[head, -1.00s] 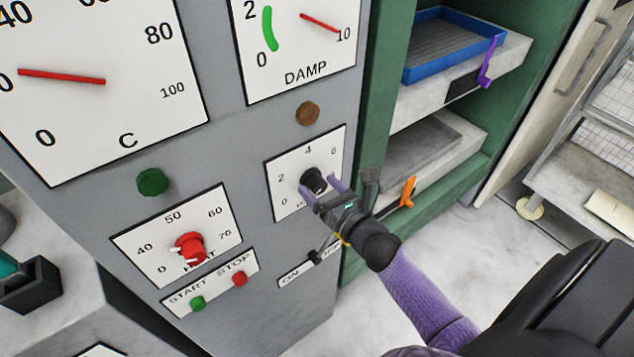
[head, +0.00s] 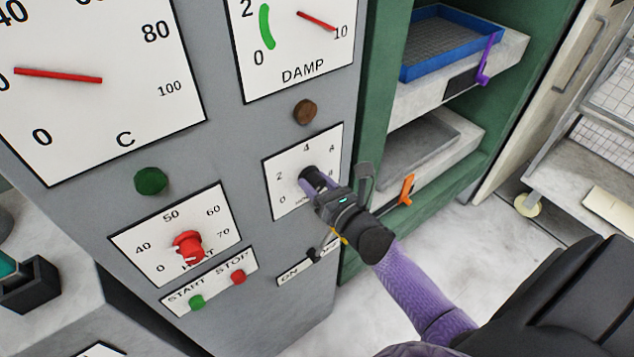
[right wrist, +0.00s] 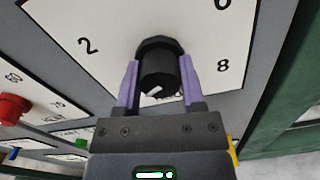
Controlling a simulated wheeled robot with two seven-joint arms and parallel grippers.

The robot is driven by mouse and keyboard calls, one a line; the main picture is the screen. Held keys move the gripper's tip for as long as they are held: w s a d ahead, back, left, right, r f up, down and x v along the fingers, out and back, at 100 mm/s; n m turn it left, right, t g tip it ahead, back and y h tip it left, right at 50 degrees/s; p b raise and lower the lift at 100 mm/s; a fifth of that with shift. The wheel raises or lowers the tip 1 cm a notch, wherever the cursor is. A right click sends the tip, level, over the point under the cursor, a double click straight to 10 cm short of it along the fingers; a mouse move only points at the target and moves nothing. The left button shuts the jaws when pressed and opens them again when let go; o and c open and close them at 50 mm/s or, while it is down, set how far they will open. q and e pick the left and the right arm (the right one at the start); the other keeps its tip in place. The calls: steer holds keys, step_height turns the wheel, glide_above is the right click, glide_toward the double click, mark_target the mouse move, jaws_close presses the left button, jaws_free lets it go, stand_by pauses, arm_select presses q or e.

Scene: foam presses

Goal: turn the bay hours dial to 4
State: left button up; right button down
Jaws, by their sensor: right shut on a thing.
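The bay hours dial is a black knob (head: 310,176) on a white numbered plate (head: 284,172) on the grey panel. In the right wrist view the knob (right wrist: 158,68) has a white mark on its face, slanting toward the lower left, on the side where 0 stands. The plate (right wrist: 100,25) shows 2, 6 and 8 there; its other numbers are hidden or out of frame. My right gripper (head: 318,184) is shut on the knob, with one purple finger on each side. My left gripper is not in view.
A red heat knob (head: 187,245) and a green start and red stop button (head: 238,277) sit to the lower left. A brown lamp (head: 304,112) is above the dial. An on/off switch (head: 313,256) is below. Green-framed shelves with an orange handle (head: 406,190) stand close right.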

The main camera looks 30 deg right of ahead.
steer(key=m, duration=0.5)
steer(key=shift+m, duration=0.3)
steer(key=m+p, duration=0.1)
steer(key=m, duration=0.5)
steer(key=m+p, duration=0.1)
steer(key=m, duration=0.5)
steer(key=shift+m, duration=0.4)
steer(key=m+p, duration=0.1)
steer(key=m, duration=0.3)
steer(key=shift+m, duration=0.7)
steer(key=shift+c, duration=1)
jaws_free()
